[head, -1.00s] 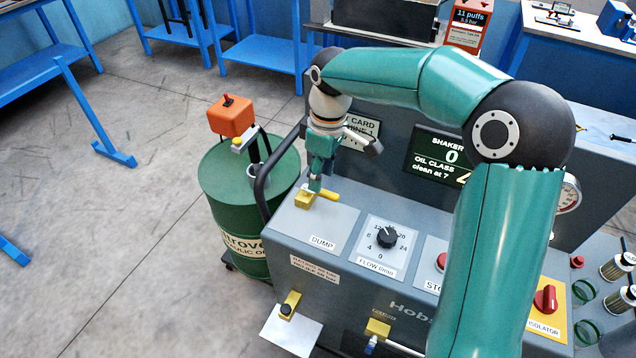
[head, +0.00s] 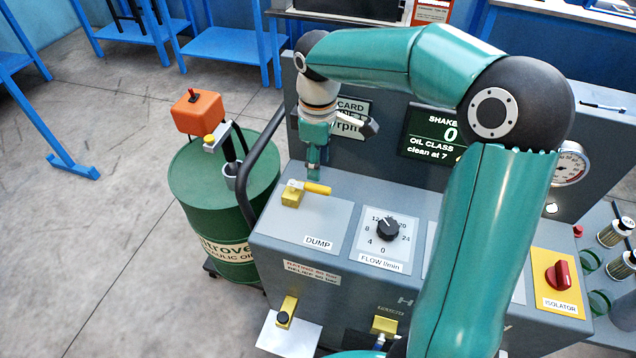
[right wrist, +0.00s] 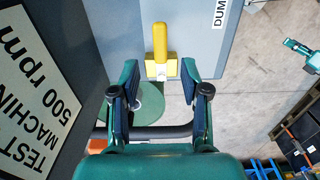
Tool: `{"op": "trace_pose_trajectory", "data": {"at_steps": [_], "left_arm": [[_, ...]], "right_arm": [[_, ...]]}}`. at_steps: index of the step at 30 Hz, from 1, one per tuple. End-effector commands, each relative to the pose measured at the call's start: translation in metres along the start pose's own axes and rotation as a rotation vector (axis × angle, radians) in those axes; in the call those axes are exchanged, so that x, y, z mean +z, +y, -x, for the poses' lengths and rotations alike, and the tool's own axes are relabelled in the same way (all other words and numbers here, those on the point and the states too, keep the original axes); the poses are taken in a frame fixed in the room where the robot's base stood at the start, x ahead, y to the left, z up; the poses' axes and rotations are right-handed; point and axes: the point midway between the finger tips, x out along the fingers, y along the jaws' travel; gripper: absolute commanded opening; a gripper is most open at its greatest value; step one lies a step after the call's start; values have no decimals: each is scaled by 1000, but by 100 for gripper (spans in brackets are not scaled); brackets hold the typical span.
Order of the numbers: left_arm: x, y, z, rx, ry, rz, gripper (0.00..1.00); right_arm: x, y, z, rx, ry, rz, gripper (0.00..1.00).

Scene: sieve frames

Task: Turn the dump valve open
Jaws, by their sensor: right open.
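The dump valve has a yellow block (head: 291,198) and a yellow lever handle (head: 317,188), on the grey panel above the DUMP label (head: 318,243). In the head view the handle points right. My right gripper (head: 313,172) hangs just above and behind the handle. In the right wrist view my right gripper (right wrist: 160,92) is open and empty, its two fingers apart. The yellow handle (right wrist: 160,42) lies ahead of the fingertips, roughly in line with the gap, not between the pads. A small teal part at that view's right edge may be my left gripper; its fingers cannot be made out.
A green oil drum (head: 200,180) with an orange-topped pump (head: 198,113) stands left of the panel, beside a dark bar handle (head: 262,150). The flow knob (head: 388,229) and red isolator switch (head: 559,275) are to the right. An upright display board (head: 432,133) rises behind.

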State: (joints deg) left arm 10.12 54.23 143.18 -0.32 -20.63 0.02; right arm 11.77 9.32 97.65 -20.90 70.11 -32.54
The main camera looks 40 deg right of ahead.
Motion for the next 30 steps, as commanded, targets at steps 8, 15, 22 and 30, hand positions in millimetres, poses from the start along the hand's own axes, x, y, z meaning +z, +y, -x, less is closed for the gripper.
{"op": "trace_pose_trajectory", "data": {"at_steps": [8, 15, 22, 30], "left_arm": [[0, -1, -2, 0, 0, 0, 40], [0, -1, -3, 0, 0, 0, 40], [0, -1, -3, 0, 0, 0, 40], [0, -1, -3, 0, 0, 0, 40]], "right_arm": [[1, 0, -51, -2, -2, -1, 46], [1, 0, -68, 0, 0, -2, 46], [1, 0, -68, 0, 0, -2, 46], [1, 0, -68, 1, 1, -3, 9]]}}
